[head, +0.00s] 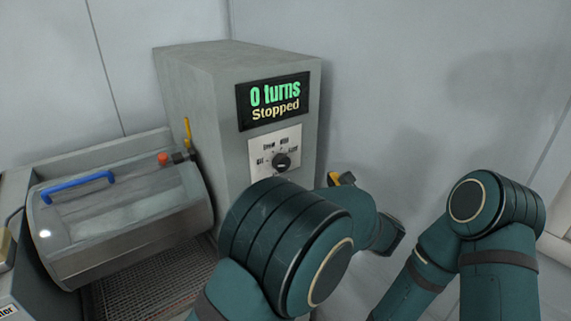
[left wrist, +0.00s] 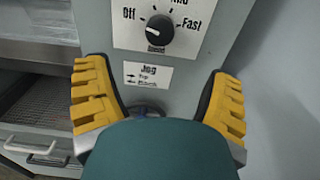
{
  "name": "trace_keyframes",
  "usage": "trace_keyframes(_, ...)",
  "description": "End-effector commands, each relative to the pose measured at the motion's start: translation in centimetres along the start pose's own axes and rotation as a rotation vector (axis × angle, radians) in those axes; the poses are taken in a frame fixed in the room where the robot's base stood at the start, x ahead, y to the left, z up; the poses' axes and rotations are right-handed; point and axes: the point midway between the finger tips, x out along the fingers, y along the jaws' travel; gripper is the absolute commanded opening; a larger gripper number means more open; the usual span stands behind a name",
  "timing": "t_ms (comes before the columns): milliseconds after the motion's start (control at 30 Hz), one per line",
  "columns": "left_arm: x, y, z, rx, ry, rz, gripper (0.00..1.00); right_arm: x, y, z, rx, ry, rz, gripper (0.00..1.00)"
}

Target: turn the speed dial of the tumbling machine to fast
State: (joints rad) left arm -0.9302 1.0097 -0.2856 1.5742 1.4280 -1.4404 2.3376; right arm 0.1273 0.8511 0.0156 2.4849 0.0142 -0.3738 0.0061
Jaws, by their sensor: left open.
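The tumbling machine's grey control box (head: 190,85) stands in the middle of the head view. Its screen (head: 272,101) reads "0 turns" and "Stopped". The black speed dial (head: 281,161) sits on a pale plate below the screen. My left gripper (head: 342,179) is right of the box, partly hidden by my arm. Its yellow fingers (left wrist: 158,78) are spread and empty, below the dial in the picture. My right gripper is out of view.
A clear drum cover (head: 120,225) with a blue handle (head: 78,187) is left of the box, above a mesh tray (head: 160,285). A red knob (head: 163,159) and yellow lever (head: 187,130) are beside it. A "Jog" label (left wrist: 148,74) is below the dial.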

Motion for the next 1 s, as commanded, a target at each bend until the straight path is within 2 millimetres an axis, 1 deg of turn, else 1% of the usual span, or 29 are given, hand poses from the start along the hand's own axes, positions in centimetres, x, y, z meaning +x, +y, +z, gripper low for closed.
trace_keyframes(167, 3.0, 0.1, 0.1, 0.003, 0.000, 0.002, 0.82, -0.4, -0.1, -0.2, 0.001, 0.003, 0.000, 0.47)
trace_keyframes(400, 7.8, 0.1, 0.0, 0.006, 0.000, 0.001, 0.82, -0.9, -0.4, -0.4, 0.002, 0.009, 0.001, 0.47)
trace_keyframes(600, 11.0, 0.0, 0.0, 0.007, 0.000, -0.001, 0.82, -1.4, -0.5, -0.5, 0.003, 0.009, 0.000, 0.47)
trace_keyframes(800, 12.8, 0.0, 0.0, 0.007, 0.000, -0.002, 0.82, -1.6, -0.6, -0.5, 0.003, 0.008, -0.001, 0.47)
trace_keyframes(1000, 13.1, 0.0, -0.1, 0.007, 0.000, -0.003, 0.82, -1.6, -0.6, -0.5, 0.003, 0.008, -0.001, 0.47)
